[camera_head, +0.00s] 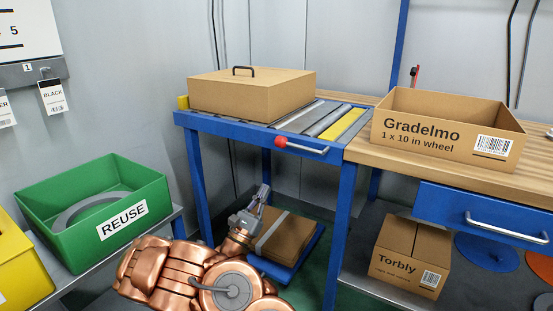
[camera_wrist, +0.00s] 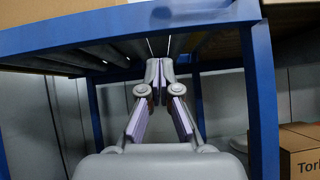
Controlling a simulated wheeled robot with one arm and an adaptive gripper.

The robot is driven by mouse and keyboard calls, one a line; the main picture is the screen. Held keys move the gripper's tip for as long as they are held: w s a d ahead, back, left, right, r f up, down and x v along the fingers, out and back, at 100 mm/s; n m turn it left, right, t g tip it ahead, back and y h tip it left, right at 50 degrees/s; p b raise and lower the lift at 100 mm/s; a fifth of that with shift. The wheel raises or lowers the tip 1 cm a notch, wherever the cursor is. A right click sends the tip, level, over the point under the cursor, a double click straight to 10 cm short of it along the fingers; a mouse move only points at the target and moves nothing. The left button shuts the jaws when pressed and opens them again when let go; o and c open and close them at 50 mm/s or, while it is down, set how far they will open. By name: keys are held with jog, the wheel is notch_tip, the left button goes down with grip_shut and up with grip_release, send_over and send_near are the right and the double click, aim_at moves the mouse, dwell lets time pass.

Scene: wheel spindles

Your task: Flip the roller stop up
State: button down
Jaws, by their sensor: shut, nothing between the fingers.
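The blue roller table (camera_head: 225,127) carries grey rollers and a yellow bar (camera_head: 342,124) lying flat near its right end. A silver lever with a red knob (camera_head: 280,141) lies along its front rail, knob to the left. I cannot tell for certain whether the bar or the lever is the roller stop. My gripper (camera_head: 264,190) is below and in front of the table, pointing up, apart from the lever. In the wrist view my gripper (camera_wrist: 160,68) is shut and empty, with the underside of the rollers beyond it. The lever does not show there.
A cardboard box with a black handle (camera_head: 245,95) sits on the rollers. A green REUSE bin (camera_head: 90,205) is at left. A blue table leg (camera_wrist: 258,90) stands right of my gripper.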

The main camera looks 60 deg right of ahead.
jog(key=d+r+b, duration=0.4)
jog(key=d+r, duration=0.1)
jog(key=r, duration=0.5)
jog(key=shift+s+d+b, duration=0.35)
jog(key=shift+b, duration=0.05)
dwell(0.3)
jog(key=shift+r, duration=0.1)
dwell(0.4)
